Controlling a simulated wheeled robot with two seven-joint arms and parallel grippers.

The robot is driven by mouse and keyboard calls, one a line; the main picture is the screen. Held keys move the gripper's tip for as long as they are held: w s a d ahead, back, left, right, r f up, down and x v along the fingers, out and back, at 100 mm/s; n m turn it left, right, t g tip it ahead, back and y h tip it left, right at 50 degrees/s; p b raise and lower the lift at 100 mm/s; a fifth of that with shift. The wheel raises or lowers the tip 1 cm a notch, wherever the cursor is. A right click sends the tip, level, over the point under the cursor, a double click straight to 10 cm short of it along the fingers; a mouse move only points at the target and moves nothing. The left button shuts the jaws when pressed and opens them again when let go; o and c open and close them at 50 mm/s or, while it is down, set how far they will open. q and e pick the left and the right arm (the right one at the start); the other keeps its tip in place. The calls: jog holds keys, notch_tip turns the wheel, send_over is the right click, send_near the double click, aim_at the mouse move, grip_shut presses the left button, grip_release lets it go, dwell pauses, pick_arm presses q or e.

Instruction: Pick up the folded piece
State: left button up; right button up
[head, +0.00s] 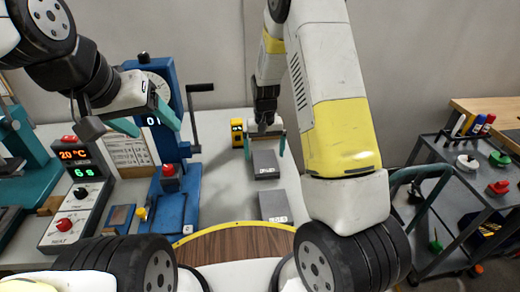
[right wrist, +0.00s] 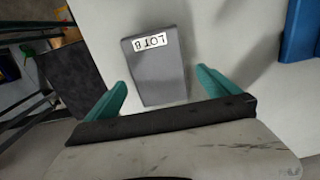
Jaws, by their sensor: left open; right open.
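Two flat grey pieces with white labels lie on the white table, a far one (head: 265,163) and a near one (head: 273,205). Neither shows a clear fold. My right gripper (head: 265,147) is open and empty, its teal fingers beside and above the far piece. In the right wrist view a grey piece (right wrist: 155,70) marked "LOT B" lies ahead between the fingers (right wrist: 160,88), not gripped; it appears to be the far piece. My left gripper (head: 148,120) is open and empty in front of the blue press.
The blue press (head: 170,200) with a crank stands left of the pieces. A small yellow device (head: 237,133) stands behind. A grey cart (head: 465,185) with tools is at right.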

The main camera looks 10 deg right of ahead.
aim_at(265, 161)
notch_tip(265, 161, down, 4)
jog(key=shift+s+d+f, duration=0.1)
jog(key=shift+s+d, duration=0.05)
jog(key=c, duration=1.5)
